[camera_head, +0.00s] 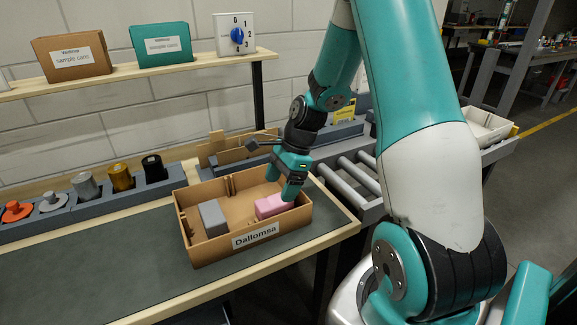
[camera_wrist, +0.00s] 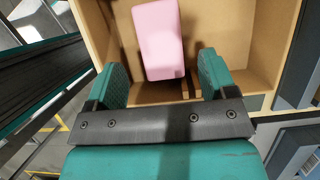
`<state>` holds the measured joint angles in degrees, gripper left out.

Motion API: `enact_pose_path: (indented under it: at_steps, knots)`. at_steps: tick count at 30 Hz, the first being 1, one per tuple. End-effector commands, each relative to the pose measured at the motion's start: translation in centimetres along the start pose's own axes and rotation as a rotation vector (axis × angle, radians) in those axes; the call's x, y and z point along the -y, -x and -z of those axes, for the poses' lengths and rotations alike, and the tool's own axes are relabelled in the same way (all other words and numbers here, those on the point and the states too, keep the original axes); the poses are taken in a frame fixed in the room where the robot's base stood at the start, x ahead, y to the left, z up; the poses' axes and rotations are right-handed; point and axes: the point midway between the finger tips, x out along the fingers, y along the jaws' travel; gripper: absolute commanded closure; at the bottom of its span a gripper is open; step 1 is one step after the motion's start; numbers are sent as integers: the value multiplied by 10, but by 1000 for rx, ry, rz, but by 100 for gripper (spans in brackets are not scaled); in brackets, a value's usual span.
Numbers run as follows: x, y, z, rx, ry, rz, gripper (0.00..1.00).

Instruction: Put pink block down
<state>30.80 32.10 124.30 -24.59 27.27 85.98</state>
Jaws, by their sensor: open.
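The pink block (camera_head: 271,206) lies on the floor of the cardboard box labelled Dallomsa (camera_head: 213,256), in its right part. In the wrist view the pink block (camera_wrist: 158,40) lies ahead of and partly between my gripper's fingers, with a gap on either side. My gripper (camera_head: 284,185) is inside the box at its right side, just over the block. In the wrist view my gripper (camera_wrist: 163,78) has its two teal fingers spread wide and holds nothing.
A grey block (camera_head: 213,218) lies in the box's left part. A rack of spools and cylinders (camera_head: 110,195) stands on the left of the bench. A roller conveyor (camera_head: 355,180) is to the right. A shelf (camera_head: 140,72) above holds two cartons and a dial.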

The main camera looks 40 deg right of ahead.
Motion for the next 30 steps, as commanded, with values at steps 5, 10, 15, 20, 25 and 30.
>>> enact_pose_path:
  at_steps: [5,10,15,20,25,30]
  knots:
    - [1,38,1,-1,-1,5,22]
    - [0,59,0,1,-1,2,22]
    - [-10,69,-37,-7,214,-11,22]
    - [-65,74,-136,-9,905,-50,22]
    - [-159,78,-210,31,1728,-87,22]
    - [-226,81,-232,83,2273,-95,22]
